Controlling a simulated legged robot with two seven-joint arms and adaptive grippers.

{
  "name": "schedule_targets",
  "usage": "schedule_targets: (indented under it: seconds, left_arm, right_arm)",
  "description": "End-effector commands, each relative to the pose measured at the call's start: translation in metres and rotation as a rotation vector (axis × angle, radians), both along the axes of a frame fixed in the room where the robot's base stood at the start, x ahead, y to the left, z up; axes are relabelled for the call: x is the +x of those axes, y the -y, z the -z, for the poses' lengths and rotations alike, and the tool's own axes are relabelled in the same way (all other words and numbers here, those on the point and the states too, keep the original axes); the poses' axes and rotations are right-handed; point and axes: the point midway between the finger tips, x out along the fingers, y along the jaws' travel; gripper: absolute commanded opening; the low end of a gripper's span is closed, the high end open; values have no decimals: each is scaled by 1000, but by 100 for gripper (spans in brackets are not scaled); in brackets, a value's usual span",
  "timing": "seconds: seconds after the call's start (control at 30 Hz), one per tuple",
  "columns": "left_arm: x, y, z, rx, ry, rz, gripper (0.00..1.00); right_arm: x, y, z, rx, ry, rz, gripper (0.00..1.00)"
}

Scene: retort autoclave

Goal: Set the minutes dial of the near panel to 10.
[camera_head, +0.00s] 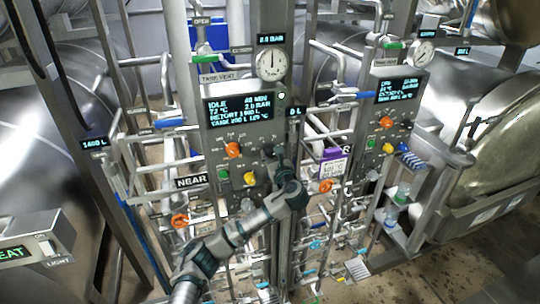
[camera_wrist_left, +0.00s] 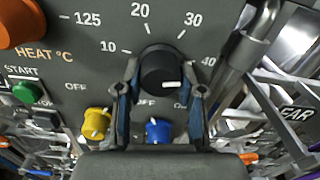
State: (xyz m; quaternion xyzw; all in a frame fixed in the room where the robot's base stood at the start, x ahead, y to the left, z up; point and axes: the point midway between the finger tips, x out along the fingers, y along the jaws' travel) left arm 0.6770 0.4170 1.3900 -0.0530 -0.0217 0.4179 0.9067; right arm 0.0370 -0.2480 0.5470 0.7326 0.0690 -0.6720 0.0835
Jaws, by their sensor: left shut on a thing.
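The near panel (camera_head: 214,135), above a NEAR sign, has a dark display (camera_head: 238,108) that seems to read IDLE, 40 MIN. In the left wrist view its minutes dial (camera_wrist_left: 160,70) is a black round knob under the marks 10, 20, 30 and 40. A short white line shows on its lower right face. My left gripper (camera_wrist_left: 162,92) is shut on the dial, one finger at each side. In the head view the left gripper (camera_head: 273,157) reaches the panel's right side and largely hides the dial. My right gripper is not in view.
An orange heat knob (camera_head: 232,149) is left of the dial. A green start button (camera_wrist_left: 26,92), a yellow knob (camera_wrist_left: 96,122) and a blue knob (camera_wrist_left: 158,130) sit close below. A vertical post and pipes stand right of the panel. A second panel (camera_head: 388,118) is further right.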

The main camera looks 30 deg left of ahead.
Motion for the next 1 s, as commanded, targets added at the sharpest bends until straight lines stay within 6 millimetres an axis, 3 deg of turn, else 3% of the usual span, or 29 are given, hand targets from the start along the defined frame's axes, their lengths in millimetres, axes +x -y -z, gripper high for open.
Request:
schedule_targets:
  seconds: [0.37, 1.0]
  left_arm:
    - [0, 3, 0, -212, 249, 1, 3]
    - [0, 2, 3, -611, 709, -8, 3]
  right_arm:
    - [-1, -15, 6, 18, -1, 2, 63]
    - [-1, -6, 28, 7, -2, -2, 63]
